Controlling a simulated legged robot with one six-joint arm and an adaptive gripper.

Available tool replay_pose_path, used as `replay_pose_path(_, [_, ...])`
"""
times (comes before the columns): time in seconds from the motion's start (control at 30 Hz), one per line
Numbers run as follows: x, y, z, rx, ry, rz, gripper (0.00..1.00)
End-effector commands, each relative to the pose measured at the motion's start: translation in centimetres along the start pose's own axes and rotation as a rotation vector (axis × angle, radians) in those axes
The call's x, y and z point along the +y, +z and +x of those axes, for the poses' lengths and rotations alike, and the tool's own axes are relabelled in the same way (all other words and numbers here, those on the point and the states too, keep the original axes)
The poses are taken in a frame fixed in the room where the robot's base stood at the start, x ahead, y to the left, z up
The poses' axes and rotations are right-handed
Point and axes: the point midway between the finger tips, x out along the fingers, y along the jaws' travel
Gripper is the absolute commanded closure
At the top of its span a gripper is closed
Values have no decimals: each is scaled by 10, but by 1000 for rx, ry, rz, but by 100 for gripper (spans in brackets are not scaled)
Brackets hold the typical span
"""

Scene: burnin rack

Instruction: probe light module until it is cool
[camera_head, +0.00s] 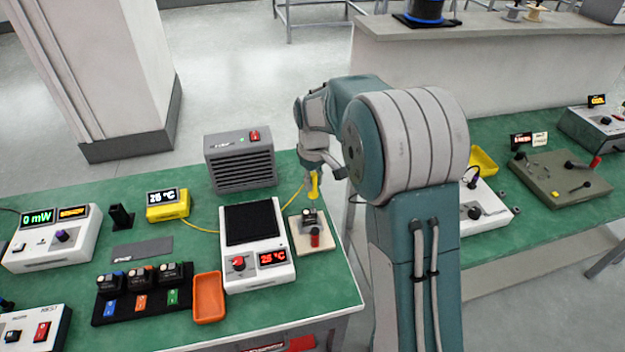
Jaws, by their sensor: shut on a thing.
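My gripper (318,169) is shut on a yellow probe (313,188) and points it down. A thin yellow cable runs to a yellow meter (167,206), whose display reads about 25 or 26 °C. Just below the probe, a small dark module (309,218) sits on a pale square stand (313,248) with a red part at its front. I cannot tell whether the probe tip touches the module. Several similar dark modules (139,279) stand in a black tray (189,310) with blue, orange and green tags.
A white hotplate (260,279) with a black top and red display stands left of the stand. A grey fan box (241,173) is behind. An orange tray (208,296) lies in front. A power meter (52,237) reads 0 mW. Another green bench is at right.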

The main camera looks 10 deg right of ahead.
Motion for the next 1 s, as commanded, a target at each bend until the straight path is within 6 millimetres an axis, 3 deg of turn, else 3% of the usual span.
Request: replay_pose_path(1.0, [0,0,-65,1,1,0,100])
